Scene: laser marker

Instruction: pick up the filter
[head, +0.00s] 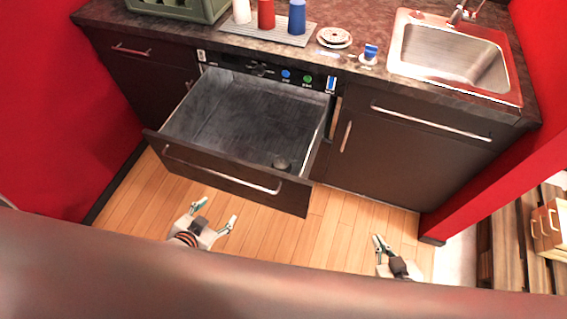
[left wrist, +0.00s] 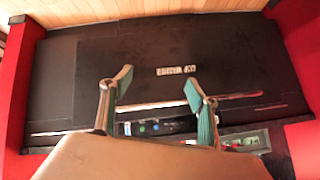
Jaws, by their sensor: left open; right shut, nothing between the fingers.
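A small dark round piece (head: 281,163), which looks like the filter, sits on the floor of the open drawer (head: 220,113), near its front right. It is grey on grey and its details are too small to tell. My left gripper (head: 215,212) is open and empty, in front of the drawer and apart from it. It also shows in the left wrist view (left wrist: 160,85), with its two green-padded fingers spread before a dark panel with white lettering. The filter cannot be made out there. My right gripper (head: 379,242) is shut and empty, to the right of the drawer and low over the floor.
The drawer front (head: 220,178) with its long handle juts out over the wooden floor. The counter above holds a green crate (head: 180,8), coloured bottles on a tray, a pale disc (head: 334,37), a blue-topped piece (head: 370,53) and a sink (head: 455,55). Red walls flank both sides.

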